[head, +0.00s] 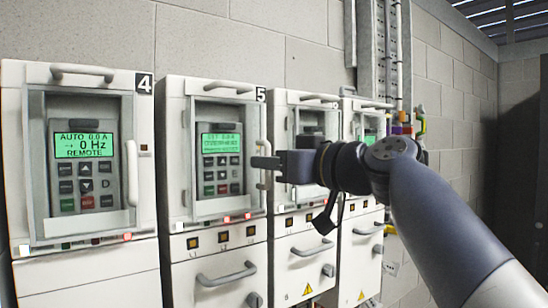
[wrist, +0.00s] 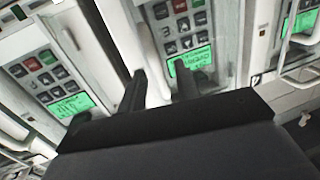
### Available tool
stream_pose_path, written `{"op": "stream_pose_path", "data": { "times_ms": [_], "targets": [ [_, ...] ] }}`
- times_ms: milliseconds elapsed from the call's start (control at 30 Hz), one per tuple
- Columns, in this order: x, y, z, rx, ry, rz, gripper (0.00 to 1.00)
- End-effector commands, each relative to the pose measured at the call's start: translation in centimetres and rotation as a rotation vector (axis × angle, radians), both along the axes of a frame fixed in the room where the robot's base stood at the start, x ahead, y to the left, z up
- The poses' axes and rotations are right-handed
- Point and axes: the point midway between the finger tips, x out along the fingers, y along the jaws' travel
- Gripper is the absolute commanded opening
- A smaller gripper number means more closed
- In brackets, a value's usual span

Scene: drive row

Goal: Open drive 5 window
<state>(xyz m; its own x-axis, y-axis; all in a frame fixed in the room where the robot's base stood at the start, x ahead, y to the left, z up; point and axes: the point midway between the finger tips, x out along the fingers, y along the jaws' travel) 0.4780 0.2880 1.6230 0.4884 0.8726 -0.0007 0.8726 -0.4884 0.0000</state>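Drive 5 (head: 173,150) is the white cabinet marked 5, second from the left in the head view. Its framed window (head: 193,165) looks shut over a keypad with a lit green display (head: 221,143). The pale upright window handle (head: 264,180) is on the window's right side, partly hidden by my gripper (head: 264,162). In the wrist view, which is turned upside down, my gripper (wrist: 160,82) has its two dark fingers apart. The handle (wrist: 147,48) reaches down towards the gap, close to the left finger. I cannot tell whether they touch.
Drive 4 (head: 20,160) stands to the left, with its own window handle (head: 132,172). Two more drive cabinets stand to the right, partly behind my arm. A horizontal handle (head: 228,88) sits above drive 5's window, and a drawer-style handle (head: 226,275) below.

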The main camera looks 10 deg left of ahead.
Motion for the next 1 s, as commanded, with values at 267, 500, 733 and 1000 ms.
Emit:
{"op": "stream_pose_path", "data": {
  "times_ms": [267, 500, 733, 1000],
  "targets": [
    [-0.01, -0.03, -0.01, 0.000, 0.000, 0.000, 0.23],
    [-0.02, -0.05, 0.00, 0.001, 0.000, 0.000, 0.03],
    [-0.02, -0.04, 0.01, 0.001, 0.000, 0.000, 0.00],
    [-0.07, -0.06, 0.01, 0.001, 0.000, -0.001, 0.00]
  ]
}}
